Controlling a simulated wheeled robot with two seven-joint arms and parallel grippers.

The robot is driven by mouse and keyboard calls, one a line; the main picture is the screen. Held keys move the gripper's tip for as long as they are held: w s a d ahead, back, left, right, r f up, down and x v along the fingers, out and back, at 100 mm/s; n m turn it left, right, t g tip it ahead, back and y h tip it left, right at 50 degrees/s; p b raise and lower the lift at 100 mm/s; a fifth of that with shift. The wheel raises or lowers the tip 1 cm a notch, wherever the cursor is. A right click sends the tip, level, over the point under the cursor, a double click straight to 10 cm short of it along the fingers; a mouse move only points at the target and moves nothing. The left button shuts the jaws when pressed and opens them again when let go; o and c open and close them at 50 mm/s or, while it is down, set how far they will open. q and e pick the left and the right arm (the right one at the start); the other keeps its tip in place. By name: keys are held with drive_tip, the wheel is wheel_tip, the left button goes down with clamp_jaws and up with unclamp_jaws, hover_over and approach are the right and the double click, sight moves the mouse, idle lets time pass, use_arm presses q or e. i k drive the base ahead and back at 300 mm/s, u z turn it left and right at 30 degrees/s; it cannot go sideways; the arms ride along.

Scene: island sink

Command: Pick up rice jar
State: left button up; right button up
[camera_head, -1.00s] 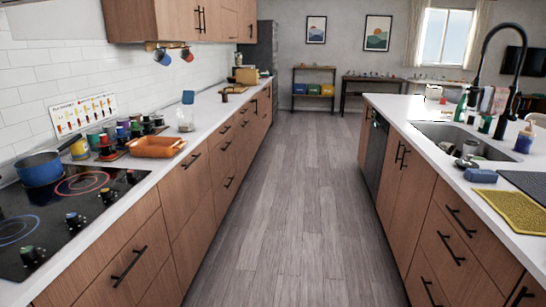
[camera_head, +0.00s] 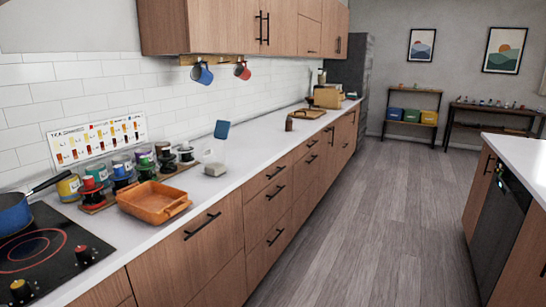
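A clear jar (camera_head: 214,168) with white contents, which looks like the rice jar, stands on the left white counter, to the right of the orange tray. A blue square piece (camera_head: 222,130) shows just above it and looks like its raised lid; the clear walls are hard to make out. Neither of my grippers is in view.
An orange tray (camera_head: 153,203), several colored jars on a wooden rack (camera_head: 96,205) and a blue pot (camera_head: 13,213) on the black cooktop (camera_head: 45,250) line the left counter. A small brown jar (camera_head: 289,124) stands farther back. Grey floor (camera_head: 370,220) is clear between the counter and the island (camera_head: 520,155).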

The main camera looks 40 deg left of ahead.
sight(213, 150)
drive_tip(key=i, duration=2.05)
drive_tip(key=u, duration=0.7)
drive_tip(key=i, duration=1.45)
drive_tip(key=u, duration=2.1)
drive_tip(key=i, duration=0.95)
drive_tip(key=u, duration=0.6)
